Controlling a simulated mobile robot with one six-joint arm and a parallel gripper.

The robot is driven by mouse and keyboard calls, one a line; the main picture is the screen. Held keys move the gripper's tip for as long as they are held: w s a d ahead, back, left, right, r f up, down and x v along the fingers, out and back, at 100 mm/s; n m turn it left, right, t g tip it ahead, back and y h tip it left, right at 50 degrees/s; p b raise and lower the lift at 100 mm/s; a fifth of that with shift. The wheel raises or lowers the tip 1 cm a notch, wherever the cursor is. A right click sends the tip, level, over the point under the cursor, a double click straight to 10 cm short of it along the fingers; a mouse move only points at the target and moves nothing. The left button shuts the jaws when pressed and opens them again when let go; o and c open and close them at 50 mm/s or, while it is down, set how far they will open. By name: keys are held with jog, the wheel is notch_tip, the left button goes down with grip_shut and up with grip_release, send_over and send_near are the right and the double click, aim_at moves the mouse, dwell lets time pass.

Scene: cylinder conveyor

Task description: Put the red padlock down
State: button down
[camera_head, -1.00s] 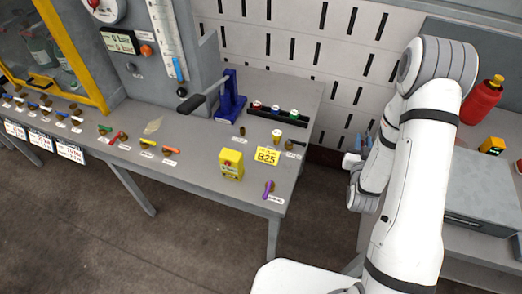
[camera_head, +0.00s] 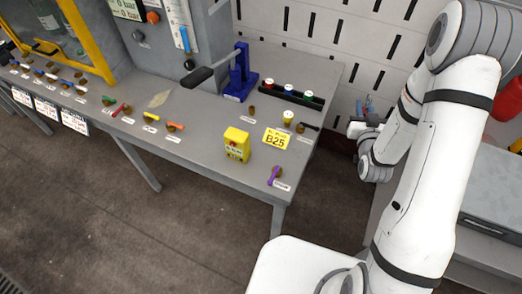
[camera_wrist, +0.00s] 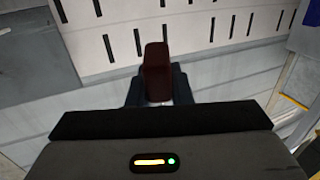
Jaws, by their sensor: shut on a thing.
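The red padlock (camera_wrist: 156,72) shows as a dark red block in the wrist view, upright between the two dark fingers of my gripper (camera_wrist: 158,92). My gripper is shut on it. In the head view my gripper (camera_head: 366,122) is to the right of the workbench's right end, in front of the slotted white wall. The padlock cannot be made out clearly in the head view.
The grey workbench (camera_head: 215,135) carries a yellow box (camera_head: 237,145), a yellow B25 label (camera_head: 275,139), a purple handle (camera_head: 273,175), a blue press (camera_head: 240,72) and several coloured valves. Bare bench top lies left of the yellow box. A grey cabinet (camera_head: 490,185) stands at right.

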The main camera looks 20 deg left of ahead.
jog(key=a+f+n+g+y+b, duration=0.1)
jog(key=a+n+g+y+b, duration=0.1)
jog(key=a+n+y+b, duration=0.35)
jog(key=n+g+y+b, duration=0.9)
jog(key=g+y+b, duration=0.1)
jog(key=g+b, duration=0.35)
send_over(281, 154)
notch_tip(281, 154, down, 3)
notch_tip(281, 154, down, 10)
jog(key=shift+w+r+b, duration=0.15)
jog(key=shift+r+b, duration=0.1)
jog(key=shift+b, duration=0.7)
jog(key=shift+r, duration=0.1)
